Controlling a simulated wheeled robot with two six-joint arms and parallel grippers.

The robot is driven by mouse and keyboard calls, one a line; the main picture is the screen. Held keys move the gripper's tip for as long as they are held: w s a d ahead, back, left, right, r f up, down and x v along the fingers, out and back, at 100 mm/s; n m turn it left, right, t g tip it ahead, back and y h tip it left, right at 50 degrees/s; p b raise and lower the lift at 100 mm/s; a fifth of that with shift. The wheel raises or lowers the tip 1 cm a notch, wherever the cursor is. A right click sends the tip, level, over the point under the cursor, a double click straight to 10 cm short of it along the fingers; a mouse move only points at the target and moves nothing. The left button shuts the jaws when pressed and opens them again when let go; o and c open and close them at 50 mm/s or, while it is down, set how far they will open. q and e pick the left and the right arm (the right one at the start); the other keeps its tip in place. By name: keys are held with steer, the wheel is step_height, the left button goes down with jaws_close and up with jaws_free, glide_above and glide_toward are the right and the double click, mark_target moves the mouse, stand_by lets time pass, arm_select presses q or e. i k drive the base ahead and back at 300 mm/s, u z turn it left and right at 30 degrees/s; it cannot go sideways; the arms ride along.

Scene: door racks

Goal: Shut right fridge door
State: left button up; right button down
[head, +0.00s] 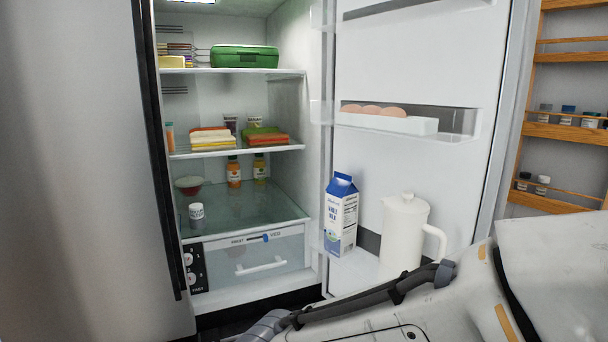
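The right fridge door (400,75) stands wide open, swung out to the right of the lit fridge compartment (240,200). Its inner side faces me. Its shelves hold eggs (374,109), a blue and white milk carton (341,214) and a white pitcher (403,235). My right arm crosses the lower right in front of the door and hides its lower part. No gripper fingers show in the head view, and my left arm is not seen.
The left fridge door (75,170) fills the left side with its dark edge beside the opening. Inside are a green box (244,57), food packs and bottles, and a clear drawer (257,258). A wooden rack (570,130) with small jars stands at right.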

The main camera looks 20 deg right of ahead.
mark_target(466, 66)
steer(key=z, duration=2.9)
steer(key=i, duration=3.05)
steer(key=u, duration=4.05)
